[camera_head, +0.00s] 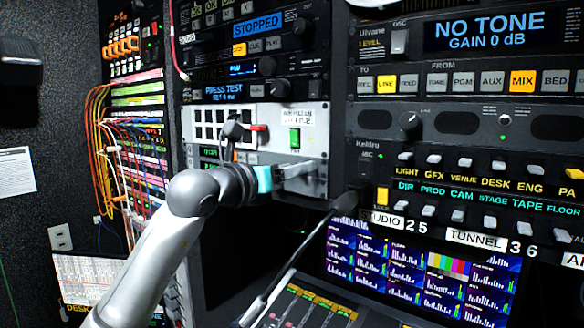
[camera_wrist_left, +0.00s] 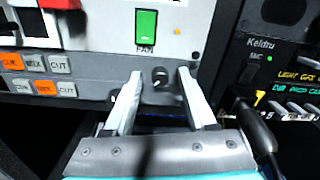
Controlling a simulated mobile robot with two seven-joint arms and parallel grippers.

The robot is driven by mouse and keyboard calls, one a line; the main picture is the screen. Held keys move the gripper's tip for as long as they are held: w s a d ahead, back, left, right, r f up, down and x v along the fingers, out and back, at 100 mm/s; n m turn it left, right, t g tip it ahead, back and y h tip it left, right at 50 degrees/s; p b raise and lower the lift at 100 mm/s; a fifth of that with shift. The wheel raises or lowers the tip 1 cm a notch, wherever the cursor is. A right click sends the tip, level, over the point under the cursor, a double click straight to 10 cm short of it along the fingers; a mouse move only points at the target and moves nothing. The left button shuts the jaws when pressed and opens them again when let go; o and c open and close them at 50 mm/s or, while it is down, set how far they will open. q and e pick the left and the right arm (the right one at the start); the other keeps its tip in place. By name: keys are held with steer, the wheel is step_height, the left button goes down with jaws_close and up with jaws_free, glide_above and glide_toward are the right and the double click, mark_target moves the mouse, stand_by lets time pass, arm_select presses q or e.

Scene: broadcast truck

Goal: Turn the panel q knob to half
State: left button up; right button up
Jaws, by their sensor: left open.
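My left gripper (camera_head: 308,175) reaches in from the left to the light grey panel (camera_head: 258,118) in the head view. In the left wrist view my left gripper (camera_wrist_left: 160,74) is open, with its two pale fingers apart. The gripper hides the knob in the head view. My right gripper is not in view.
A black gooseneck microphone (camera_head: 345,202) rises close to the right of the gripper. It also shows in the left wrist view (camera_wrist_left: 256,125). The black Keldru panel (camera_head: 470,185) with lit labels stands to the right. A screen (camera_head: 425,262) and a fader desk (camera_head: 315,306) lie below.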

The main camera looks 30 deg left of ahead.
arm_select(q)
jaws_close()
stand_by(0.3)
stand_by(0.4)
steer(key=shift+d+f+m+y+b, duration=0.15)
steer(key=shift+m+b, duration=1.7)
steer(key=shift+m, duration=4.75)
steer(key=shift+r+m+y+b, duration=0.15)
steer(key=shift+m+b, duration=1.65)
steer(key=shift+m, duration=4.8)
steer(key=shift+f, duration=0.1)
